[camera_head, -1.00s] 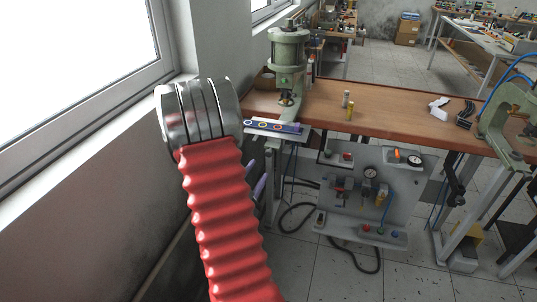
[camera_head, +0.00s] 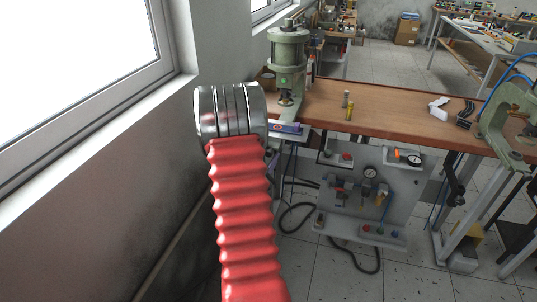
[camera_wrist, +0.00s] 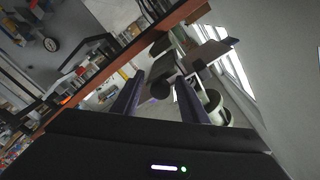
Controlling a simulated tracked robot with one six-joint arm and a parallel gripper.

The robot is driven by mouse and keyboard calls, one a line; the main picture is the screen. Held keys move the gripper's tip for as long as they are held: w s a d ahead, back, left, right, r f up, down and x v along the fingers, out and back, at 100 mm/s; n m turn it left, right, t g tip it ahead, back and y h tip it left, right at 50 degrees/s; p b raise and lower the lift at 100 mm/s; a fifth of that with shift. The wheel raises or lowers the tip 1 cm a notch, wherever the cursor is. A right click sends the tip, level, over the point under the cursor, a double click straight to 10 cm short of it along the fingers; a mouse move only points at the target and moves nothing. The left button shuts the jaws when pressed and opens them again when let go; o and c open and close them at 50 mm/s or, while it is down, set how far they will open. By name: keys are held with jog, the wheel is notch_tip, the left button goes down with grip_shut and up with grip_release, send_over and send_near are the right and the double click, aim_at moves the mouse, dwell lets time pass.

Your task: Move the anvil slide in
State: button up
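The green press (camera_head: 288,62) stands at the left end of the wooden bench in the head view. A small dark and metal part (camera_head: 286,98) sits under its ram; I cannot tell whether it is the anvil slide. My gripper (camera_wrist: 158,88) shows in the wrist view with its two purple fingers apart and nothing visible between them. In the head view the gripper is mostly hidden behind my red arm sleeve and metal wrist, in front of the press. In the wrist view, dark rounded parts (camera_wrist: 160,72) lie beyond the fingers, tilted and hard to identify.
The wooden bench (camera_head: 395,116) holds two small cylinders, a white piece (camera_head: 438,108) and a second green press (camera_head: 512,122) at right. A grey pneumatic panel (camera_head: 372,205) hangs below. The wall and window (camera_head: 85,60) are close on the left.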

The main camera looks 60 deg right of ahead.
grip_shut()
dwell(0.4)
